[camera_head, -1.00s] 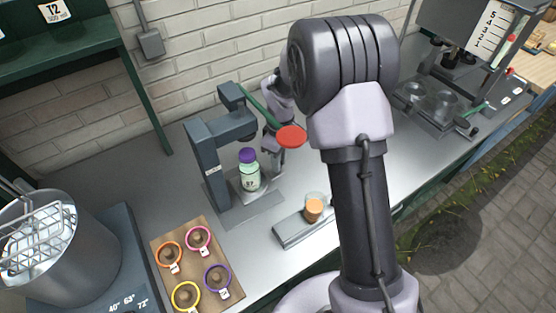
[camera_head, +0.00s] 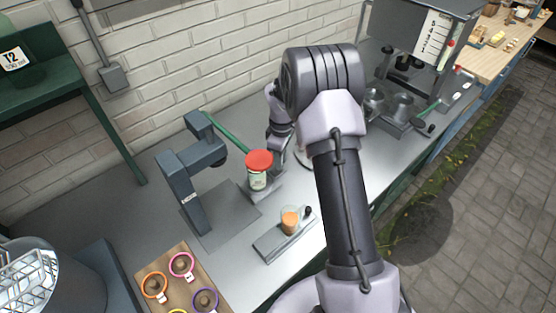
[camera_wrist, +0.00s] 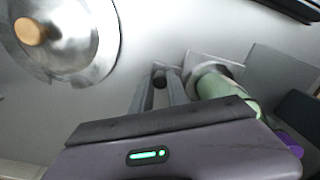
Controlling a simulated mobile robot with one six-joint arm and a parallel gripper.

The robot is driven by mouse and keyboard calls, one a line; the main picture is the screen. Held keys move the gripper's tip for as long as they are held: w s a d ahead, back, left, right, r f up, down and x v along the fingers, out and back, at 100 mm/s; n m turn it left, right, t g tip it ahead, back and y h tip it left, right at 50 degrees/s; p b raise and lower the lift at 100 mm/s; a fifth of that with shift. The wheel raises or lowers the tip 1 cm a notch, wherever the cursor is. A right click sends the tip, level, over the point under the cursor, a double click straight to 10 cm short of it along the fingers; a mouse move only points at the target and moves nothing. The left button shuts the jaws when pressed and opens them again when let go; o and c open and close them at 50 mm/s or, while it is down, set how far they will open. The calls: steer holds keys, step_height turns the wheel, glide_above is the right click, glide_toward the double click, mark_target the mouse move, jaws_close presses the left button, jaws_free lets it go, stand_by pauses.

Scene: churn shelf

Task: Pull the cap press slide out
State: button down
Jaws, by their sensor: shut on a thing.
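The cap press (camera_head: 187,190) is a grey bracket-shaped frame on the metal counter, with a green lever (camera_head: 228,135) ending in a red knob (camera_head: 259,160). Its slide (camera_head: 273,193) sticks out to the right of the press and carries a pale green bottle (camera_head: 257,181). The bottle also shows in the wrist view (camera_wrist: 222,90), with its purple cap (camera_wrist: 290,143). In the head view the red knob hides the cap. My gripper (camera_wrist: 168,76) is shut at the end of the slide plate, on what looks like its small dark handle, mostly hidden by the fingers.
A small grey stand (camera_head: 270,245) with an orange-filled cup (camera_head: 290,222) sits in front. A board (camera_head: 150,262) with coloured rings is at the lower left. A round metal lid (camera_wrist: 75,50) with a wooden knob lies close to my gripper.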

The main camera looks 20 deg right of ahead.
steer(key=shift+w+r, duration=0.1)
steer(key=c, duration=1.3)
jaws_free()
step_height(320, 180, up, 17)
steer(key=p, duration=0.4)
steer(key=shift+d+r+p, duration=0.15)
steer(key=shift+p, duration=0.15)
steer(key=shift+w, duration=0.15)
